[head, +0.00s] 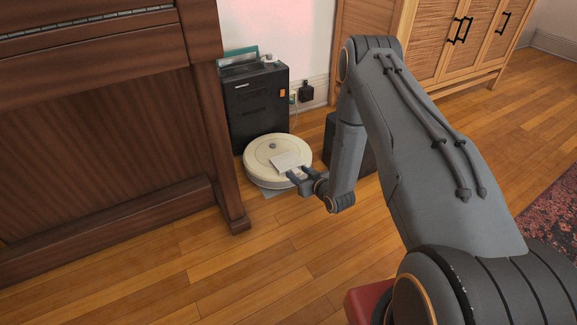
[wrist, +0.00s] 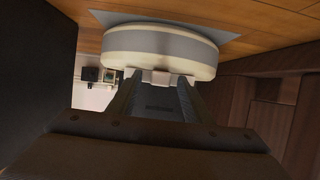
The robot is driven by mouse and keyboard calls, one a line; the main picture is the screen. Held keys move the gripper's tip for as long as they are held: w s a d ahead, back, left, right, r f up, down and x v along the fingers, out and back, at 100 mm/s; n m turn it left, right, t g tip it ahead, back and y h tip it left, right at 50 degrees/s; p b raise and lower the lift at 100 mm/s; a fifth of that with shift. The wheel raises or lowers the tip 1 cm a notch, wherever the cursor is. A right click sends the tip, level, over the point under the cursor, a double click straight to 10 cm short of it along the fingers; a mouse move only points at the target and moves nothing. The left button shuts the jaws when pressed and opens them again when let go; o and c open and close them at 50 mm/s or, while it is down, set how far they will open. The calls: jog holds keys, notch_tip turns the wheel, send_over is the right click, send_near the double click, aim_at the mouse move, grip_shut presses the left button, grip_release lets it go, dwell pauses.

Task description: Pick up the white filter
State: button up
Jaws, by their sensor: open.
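The white filter (head: 287,161) is a small, flat, pale square. In the head view it overlaps the top of a round cream robot vacuum (head: 262,155) on the floor; I cannot tell exactly how it rests. My gripper (head: 298,174) is open at the near right side of the filter, its fingertips close to it. In the wrist view the filter (wrist: 160,77) shows as a small pale piece between the two fingertips (wrist: 158,82), with the vacuum (wrist: 160,45) behind it. Whether the fingers touch the filter cannot be told.
A tall black box (head: 257,108) stands behind the vacuum. A dark wooden piano-like piece (head: 100,140) rises close on the left. Another dark box (head: 358,158) stands right of the gripper, partly behind my arm. A wooden cabinet (head: 440,70) is at the back.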

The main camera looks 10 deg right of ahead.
jog(key=c, duration=1.1)
jog(key=shift+c, duration=0.2)
